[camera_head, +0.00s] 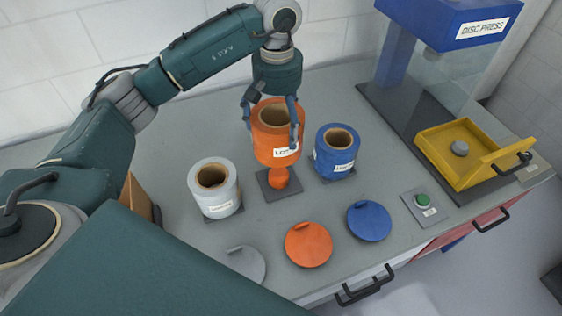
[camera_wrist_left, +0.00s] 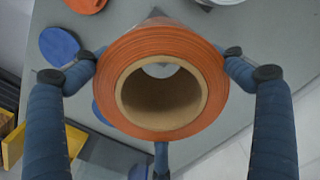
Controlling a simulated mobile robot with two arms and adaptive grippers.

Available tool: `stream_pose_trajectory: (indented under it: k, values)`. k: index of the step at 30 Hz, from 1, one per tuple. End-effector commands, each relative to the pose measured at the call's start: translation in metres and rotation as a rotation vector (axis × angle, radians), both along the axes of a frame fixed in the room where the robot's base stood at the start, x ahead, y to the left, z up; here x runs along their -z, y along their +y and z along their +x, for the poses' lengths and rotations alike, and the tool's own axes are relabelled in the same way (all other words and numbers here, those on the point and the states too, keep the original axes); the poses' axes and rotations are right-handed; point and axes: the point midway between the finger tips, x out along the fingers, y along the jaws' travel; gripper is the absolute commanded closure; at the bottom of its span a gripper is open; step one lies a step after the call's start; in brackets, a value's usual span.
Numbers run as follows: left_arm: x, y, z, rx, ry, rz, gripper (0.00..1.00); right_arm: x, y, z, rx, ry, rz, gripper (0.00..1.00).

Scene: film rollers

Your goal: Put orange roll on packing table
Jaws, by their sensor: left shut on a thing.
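The orange roll (camera_head: 277,148) has a brown core and a white label. In the head view it is up above a dark square base with an orange peg (camera_head: 278,179), and its lower end is close to the peg's top. My left gripper (camera_head: 271,118) is shut on the orange roll from above, with its fingers around the outside. In the left wrist view the roll (camera_wrist_left: 194,112) sits between the blue fingers, seen down its core. No packing table that I can identify shows. My right gripper is not in view.
A white roll (camera_head: 225,199) stands left and a blue roll (camera_head: 336,158) right of the orange one. Grey, orange (camera_head: 308,244) and blue (camera_head: 369,221) discs lie in front. A yellow tray (camera_head: 440,158) and the disc press (camera_head: 440,22) are at the right.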

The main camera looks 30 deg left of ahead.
Motion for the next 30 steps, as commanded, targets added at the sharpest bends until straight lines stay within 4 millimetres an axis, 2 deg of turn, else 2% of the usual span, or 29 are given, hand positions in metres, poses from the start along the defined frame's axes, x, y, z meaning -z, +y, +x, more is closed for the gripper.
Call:
stream_pose_trajectory:
  k: [1, 5, 12, 20, 30]
  values:
    - [0.008, 0.000, -0.001, 0.001, 0.002, -0.001, 0.62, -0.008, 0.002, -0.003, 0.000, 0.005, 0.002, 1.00]
    - [0.038, -0.001, -0.001, 0.000, 0.000, -0.001, 0.62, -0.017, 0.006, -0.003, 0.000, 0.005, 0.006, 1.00]
    - [0.086, -0.001, 0.000, 0.000, -0.002, -0.001, 0.62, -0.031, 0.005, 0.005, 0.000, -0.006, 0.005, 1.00]
    - [0.106, -0.001, 0.002, 0.000, -0.006, -0.003, 0.62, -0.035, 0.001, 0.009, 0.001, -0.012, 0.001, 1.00]
    - [0.144, -0.001, 0.001, 0.001, -0.005, -0.003, 0.62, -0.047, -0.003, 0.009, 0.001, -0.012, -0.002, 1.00]
